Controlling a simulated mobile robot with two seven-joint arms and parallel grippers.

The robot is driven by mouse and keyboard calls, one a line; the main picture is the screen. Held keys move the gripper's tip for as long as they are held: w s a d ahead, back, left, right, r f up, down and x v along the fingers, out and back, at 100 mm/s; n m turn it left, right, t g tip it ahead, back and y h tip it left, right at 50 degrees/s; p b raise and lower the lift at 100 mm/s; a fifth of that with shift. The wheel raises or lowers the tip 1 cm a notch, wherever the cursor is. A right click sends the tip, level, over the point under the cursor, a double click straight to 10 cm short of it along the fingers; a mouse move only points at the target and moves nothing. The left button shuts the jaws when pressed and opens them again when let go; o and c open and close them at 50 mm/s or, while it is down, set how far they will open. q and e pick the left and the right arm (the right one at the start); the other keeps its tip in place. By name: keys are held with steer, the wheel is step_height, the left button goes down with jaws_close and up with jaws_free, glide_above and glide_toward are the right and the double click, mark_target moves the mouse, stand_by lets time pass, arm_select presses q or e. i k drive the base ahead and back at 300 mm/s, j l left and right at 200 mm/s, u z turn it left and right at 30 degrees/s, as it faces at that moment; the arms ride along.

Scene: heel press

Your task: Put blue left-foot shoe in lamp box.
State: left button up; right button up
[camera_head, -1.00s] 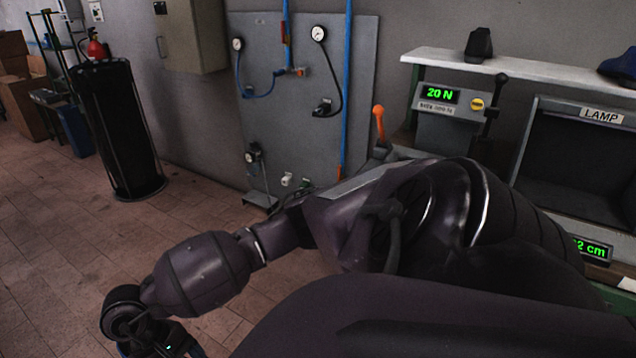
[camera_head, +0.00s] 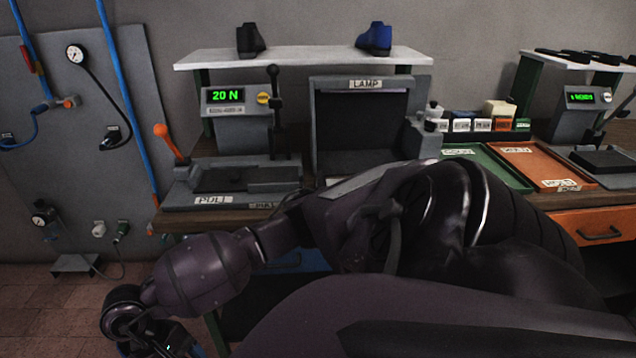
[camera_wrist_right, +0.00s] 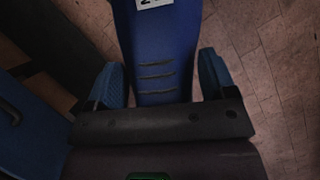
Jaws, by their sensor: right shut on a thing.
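My right gripper (camera_wrist_right: 160,82) is shut on a blue shoe (camera_wrist_right: 165,50), its two light-blue pads on either side. The shoe has dark ridges across it and a white number label at the top edge; which foot it is for I cannot tell. In the head view my right arm crosses to the lower left, and its fingers and the shoe are not clearly visible there. The lamp box (camera_head: 322,125), a grey open-fronted box labelled LAMP, stands on the bench at centre; its dark inside looks empty. My left gripper is not in view.
A white shelf (camera_head: 300,58) above carries a black shoe (camera_head: 250,40) and another blue shoe (camera_head: 375,38). A press (camera_head: 235,125) reading 20 N stands left of the box. Green (camera_head: 490,165) and orange (camera_head: 535,165) trays lie to the right. My arm hides the bench front.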

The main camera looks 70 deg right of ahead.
mark_target(364, 164)
steer(key=z, duration=1.2)
